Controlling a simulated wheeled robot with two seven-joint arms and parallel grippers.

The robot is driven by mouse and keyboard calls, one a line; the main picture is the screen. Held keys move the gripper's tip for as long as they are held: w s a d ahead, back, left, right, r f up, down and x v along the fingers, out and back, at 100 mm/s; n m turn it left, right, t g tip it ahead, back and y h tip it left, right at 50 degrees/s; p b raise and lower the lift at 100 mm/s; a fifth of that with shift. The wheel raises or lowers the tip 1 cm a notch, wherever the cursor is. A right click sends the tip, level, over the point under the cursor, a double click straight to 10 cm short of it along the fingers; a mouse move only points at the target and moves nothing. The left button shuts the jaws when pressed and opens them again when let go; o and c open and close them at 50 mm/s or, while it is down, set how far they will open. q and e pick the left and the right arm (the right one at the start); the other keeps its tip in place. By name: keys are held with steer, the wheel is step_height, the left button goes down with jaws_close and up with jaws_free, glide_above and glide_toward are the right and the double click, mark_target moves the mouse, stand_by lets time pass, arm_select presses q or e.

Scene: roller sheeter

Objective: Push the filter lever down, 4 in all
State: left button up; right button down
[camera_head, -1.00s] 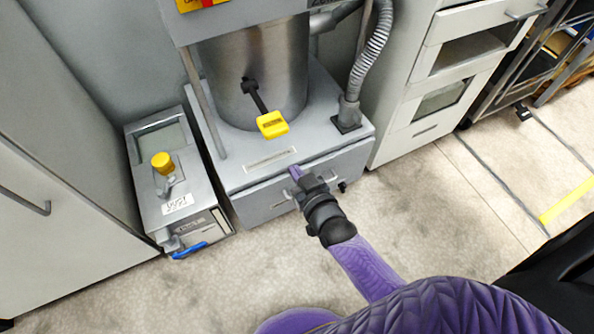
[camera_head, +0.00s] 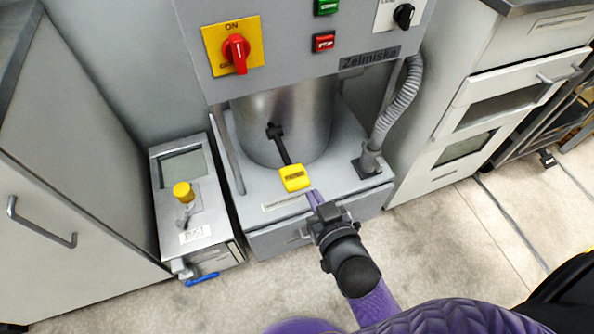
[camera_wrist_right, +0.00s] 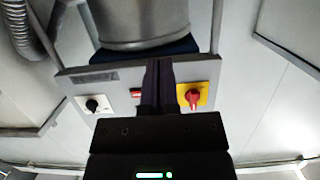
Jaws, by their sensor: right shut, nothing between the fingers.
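The filter lever is a black arm with a yellow handle (camera_head: 294,178) on the front of a metal cylinder (camera_head: 290,125). It slopes down toward the front of the machine. My right gripper (camera_head: 313,196) is just below and to the right of the yellow handle, with a small gap between them in the picture. Its purple fingers are shut and empty. In the right wrist view the shut fingers (camera_wrist_right: 164,72) point toward the machine's control panel, and the lever does not show. My left gripper is out of view.
The panel above carries a red switch on a yellow plate (camera_head: 235,48) and a red stop button (camera_head: 323,41). A grey hose (camera_head: 396,105) runs down right of the cylinder. A small metal unit with a yellow knob (camera_head: 183,191) stands at left. Open floor lies in front.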

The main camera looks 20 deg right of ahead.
steer(key=b, duration=0.5)
glide_above(297, 182)
step_height(297, 182, down, 3)
steer(key=shift+r, duration=0.1)
step_height(297, 182, down, 3)
steer(key=shift+r+b, duration=0.1)
steer(key=shift+b, duration=0.85)
steer(key=shift+f+b, duration=0.35)
steer(key=shift+f, duration=0.1)
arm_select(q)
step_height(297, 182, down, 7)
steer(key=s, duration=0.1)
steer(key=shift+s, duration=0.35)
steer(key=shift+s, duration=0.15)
